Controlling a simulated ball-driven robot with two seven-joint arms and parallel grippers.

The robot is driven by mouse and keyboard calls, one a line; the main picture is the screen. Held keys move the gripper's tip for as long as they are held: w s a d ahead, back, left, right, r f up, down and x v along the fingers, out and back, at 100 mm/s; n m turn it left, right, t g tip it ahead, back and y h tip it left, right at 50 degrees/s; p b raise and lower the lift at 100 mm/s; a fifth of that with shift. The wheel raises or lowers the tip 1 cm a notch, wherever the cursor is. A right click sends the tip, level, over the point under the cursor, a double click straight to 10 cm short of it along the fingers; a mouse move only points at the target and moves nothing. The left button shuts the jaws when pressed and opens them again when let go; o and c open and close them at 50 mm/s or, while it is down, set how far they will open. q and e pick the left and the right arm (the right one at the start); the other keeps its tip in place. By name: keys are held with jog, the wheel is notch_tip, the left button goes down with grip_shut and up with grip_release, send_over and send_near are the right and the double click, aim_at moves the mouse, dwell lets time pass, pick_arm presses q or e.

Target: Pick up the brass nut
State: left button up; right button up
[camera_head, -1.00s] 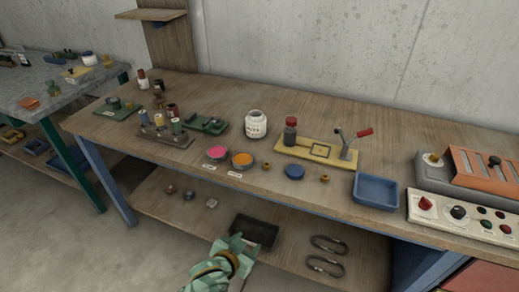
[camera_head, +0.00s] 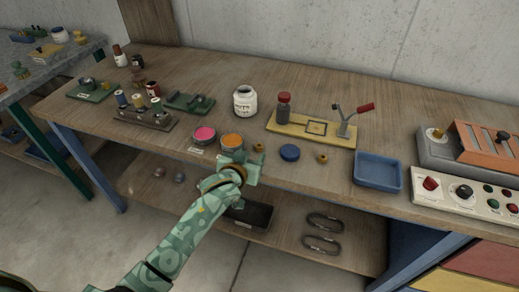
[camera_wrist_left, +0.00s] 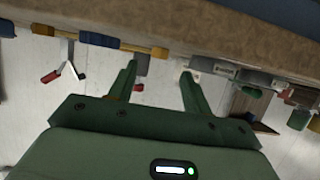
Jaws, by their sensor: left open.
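Two small brass nuts lie near the front edge of the workbench. One brass nut (camera_head: 258,147) is just right of the orange dish, and the other brass nut (camera_head: 322,158) is right of the blue round lid. My left gripper (camera_head: 241,163) is at the bench's front edge, just below the orange dish and close to the left nut, apart from it as far as I can tell. In the left wrist view its two fingers (camera_wrist_left: 158,85) are spread with nothing between them. I cannot pick out a nut surely in that view. My right gripper is not in view.
The orange dish (camera_head: 232,141), pink dish (camera_head: 204,135) and blue lid (camera_head: 289,152) stand close by. Behind are a white jar (camera_head: 245,101) and a yellow board (camera_head: 290,126) with a red-handled clamp. A blue tray (camera_head: 378,184) stands right. A dark tray (camera_head: 262,215) sits on the lower shelf.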

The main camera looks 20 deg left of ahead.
aim_at(259, 146)
pick_arm(q)
jog(key=b+x, duration=0.2)
jog(key=x, duration=0.2)
jog(key=shift+w+f, duration=0.25)
jog(key=shift+w, duration=0.4)
jog(key=shift+r, duration=0.1)
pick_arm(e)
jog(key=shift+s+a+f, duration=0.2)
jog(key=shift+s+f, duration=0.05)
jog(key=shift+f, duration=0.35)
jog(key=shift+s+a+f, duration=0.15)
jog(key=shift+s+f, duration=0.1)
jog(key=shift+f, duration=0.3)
pick_arm(q)
jog(key=shift+c, duration=0.3)
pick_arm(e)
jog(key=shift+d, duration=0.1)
pick_arm(q)
jog(key=c, duration=1)
grip_shut()
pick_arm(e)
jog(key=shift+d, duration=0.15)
pick_arm(q)
jog(key=shift+r, duration=0.1)
